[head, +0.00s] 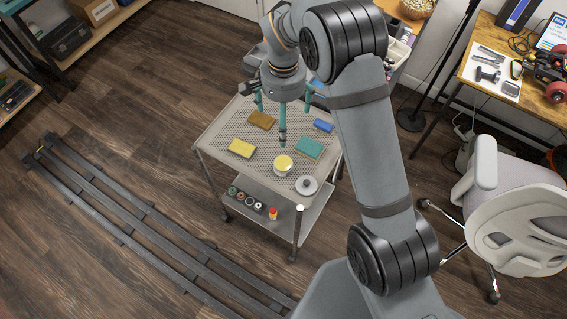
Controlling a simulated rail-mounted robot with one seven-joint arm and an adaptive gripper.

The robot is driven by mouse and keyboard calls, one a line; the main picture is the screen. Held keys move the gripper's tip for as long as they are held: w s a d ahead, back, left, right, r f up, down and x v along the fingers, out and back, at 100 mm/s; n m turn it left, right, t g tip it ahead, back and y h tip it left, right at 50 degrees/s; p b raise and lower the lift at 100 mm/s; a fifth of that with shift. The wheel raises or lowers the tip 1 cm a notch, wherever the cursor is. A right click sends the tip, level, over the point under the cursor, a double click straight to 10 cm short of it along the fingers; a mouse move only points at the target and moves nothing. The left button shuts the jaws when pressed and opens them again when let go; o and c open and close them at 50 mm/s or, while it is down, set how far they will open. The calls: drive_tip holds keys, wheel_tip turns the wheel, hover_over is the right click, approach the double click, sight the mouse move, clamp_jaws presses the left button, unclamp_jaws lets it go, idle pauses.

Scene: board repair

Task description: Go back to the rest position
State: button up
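My gripper (282,140) points down over the perforated top of a grey metal cart (222,130) in the head view. A slim dark teal part reaches down from my wrist, just above and behind a tin with a yellow top (283,163). Teal upright parts also show to the left and right of my wrist; I cannot tell what they belong to. The fingers are too small and partly hidden to tell whether they are open or shut, or whether they hold anything.
Brown (262,120), yellow (241,148), teal (309,148) and blue (323,125) blocks and a grey round piece (306,186) lie on the cart. Dark floor rails (135,220) run at left. An office chair (515,225) and workbench (480,88) stand at right.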

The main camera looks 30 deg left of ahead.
wheel_tip(320, 180, up, 7)
drive_tip(key=p, duration=0.3)
drive_tip(key=shift+p, duration=0.3)
